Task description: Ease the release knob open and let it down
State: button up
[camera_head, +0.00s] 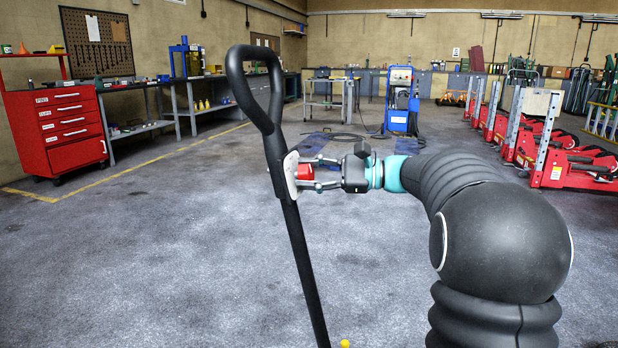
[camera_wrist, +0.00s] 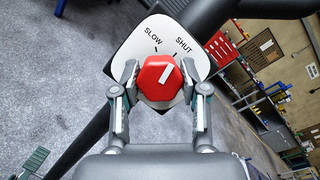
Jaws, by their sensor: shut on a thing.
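The red release knob (camera_wrist: 158,84) sits on a white plate (camera_wrist: 138,46) marked SLOW and SHUT, fixed to the black jack handle (camera_head: 300,258). The knob's white line points up and to the right, toward the SHUT mark. My gripper (camera_wrist: 160,90) has a finger on each side of the knob and is shut on it. In the head view the red knob (camera_head: 303,170) shows between the fingers of my gripper (camera_head: 305,172), which reaches in from the right. The handle stands tilted, with a loop grip (camera_head: 256,85) at its top. The jack's body is out of view.
A red tool chest (camera_head: 60,130) and workbenches stand along the left wall. A blue machine (camera_head: 400,110) stands at the back. Several red jacks or lifts (camera_head: 560,160) line the right side. The grey floor around the handle is mostly clear.

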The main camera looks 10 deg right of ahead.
jog(key=n+g+b, duration=0.1)
jog(key=n, duration=0.3)
jog(key=shift+n+h, duration=0.4)
jog(key=shift+n+g+b, duration=0.3)
jog(key=shift+n+b, duration=0.4)
jog(key=shift+n, duration=0.9)
jog(key=o, duration=1.1)
jog(key=shift+o, duration=0.2)
jog(key=v, duration=1.2)
jog(key=shift+r, duration=0.3)
